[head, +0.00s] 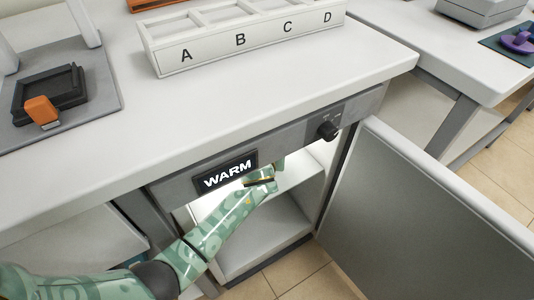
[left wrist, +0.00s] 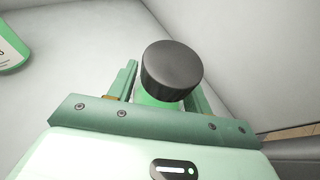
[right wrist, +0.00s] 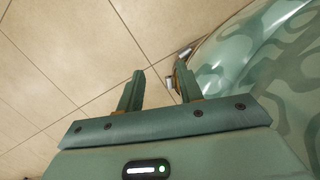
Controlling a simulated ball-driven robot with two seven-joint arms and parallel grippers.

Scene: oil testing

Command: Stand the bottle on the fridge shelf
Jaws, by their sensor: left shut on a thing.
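The fridge (head: 187,184) under the counter is open, with a lit interior and a shelf (head: 300,174) inside. My left gripper (head: 266,176) reaches into the opening above the shelf. In the left wrist view it is shut on the bottle, whose black cap (left wrist: 172,68) and a bit of green below it show between the fingers. The bottle's lower part is hidden, so I cannot tell whether it touches the shelf. In the head view the bottle is mostly hidden. My right gripper (right wrist: 160,92) is open and empty above the tiled floor.
The fridge door (head: 430,225) stands open at the right. Another green-labelled thing (left wrist: 10,48) stands inside at the left. A rack marked A to D (head: 245,42) sits on the counter.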

